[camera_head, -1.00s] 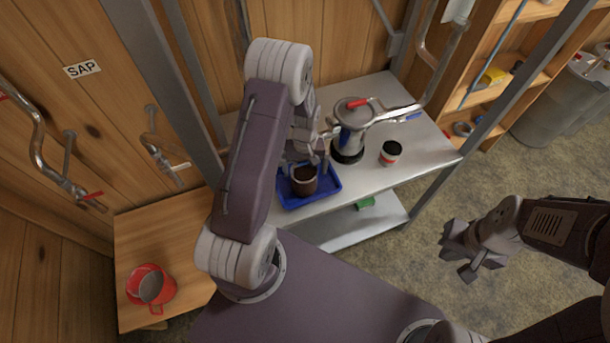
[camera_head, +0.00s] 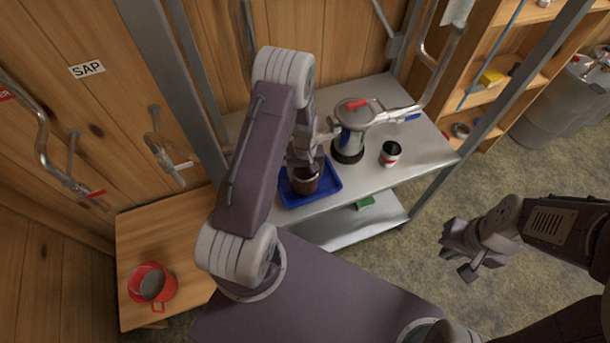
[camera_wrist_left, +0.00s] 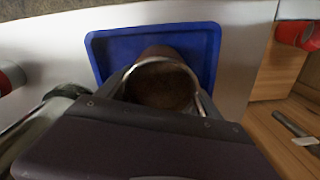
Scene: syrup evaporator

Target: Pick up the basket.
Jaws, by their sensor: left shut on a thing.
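The basket (camera_head: 305,182) is a small dark brown cup with a pale metal rim, standing in a blue tray (camera_head: 328,190) on the metal table. My left gripper (camera_head: 303,164) is at the basket from above and shut on it. In the left wrist view the basket (camera_wrist_left: 163,88) shows its brown inside and metal rim between the fingers of my left gripper (camera_wrist_left: 163,100). I cannot tell whether its bottom touches the tray. My right gripper (camera_head: 464,252) hangs empty over the floor at right, its fingers apart.
A red pitcher (camera_head: 150,286) stands on a wooden table at left. Metal posts frame the table.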

